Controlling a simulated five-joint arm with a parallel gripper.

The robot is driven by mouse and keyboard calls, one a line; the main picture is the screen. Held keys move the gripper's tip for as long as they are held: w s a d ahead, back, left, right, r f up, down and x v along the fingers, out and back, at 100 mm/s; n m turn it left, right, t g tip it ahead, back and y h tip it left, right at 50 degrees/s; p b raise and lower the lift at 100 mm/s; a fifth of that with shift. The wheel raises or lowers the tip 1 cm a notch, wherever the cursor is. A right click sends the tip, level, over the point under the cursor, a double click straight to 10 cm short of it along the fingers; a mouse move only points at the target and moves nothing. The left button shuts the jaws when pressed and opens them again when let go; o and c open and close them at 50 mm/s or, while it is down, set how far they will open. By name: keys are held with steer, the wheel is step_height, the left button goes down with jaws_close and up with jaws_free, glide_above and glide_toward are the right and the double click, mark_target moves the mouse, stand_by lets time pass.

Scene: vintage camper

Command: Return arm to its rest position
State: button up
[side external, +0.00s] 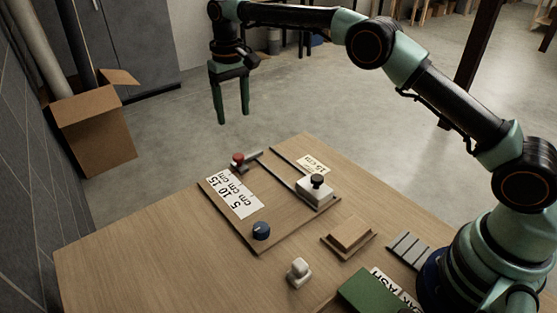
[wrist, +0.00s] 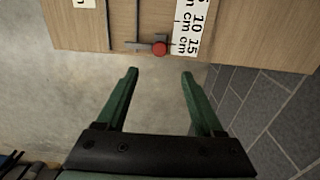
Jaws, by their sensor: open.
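My gripper (side external: 232,108) is at the upper left of the side view, raised and past the far edge of the wooden table (side external: 120,245). Its two green fingers point down and stand apart with nothing between them. In the wrist view, my gripper (wrist: 158,75) is open over bare floor, with the table edge ahead of it. My arm stretches from its base at the lower right across the top of the side view.
A board (side external: 265,245) on the table carries a red knob (side external: 238,158), a white block with a black knob (side external: 316,186) and a blue knob (side external: 261,231). A white switch-like piece (side external: 299,271), a wooden block (side external: 349,234) and a green block (side external: 370,291) lie nearer. A cardboard box (side external: 95,130) stands left.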

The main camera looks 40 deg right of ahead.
steer(key=s+d+r+t, duration=0.3)
steer(key=s+d+r, duration=0.5)
steer(key=s+r, duration=0.45)
steer(key=s+d+f+t, duration=0.1)
steer(key=s+d+f, duration=0.1)
steer(key=s, duration=0.5)
steer(key=s+d+f+t, duration=0.1)
steer(key=s+d+f, duration=0.1)
steer(key=s, duration=0.6)
steer(key=shift+s+d+t, duration=0.25)
steer(key=shift+t, duration=0.05)
steer(key=shift+o, duration=0.3)
steer(key=shift+r, duration=0.1)
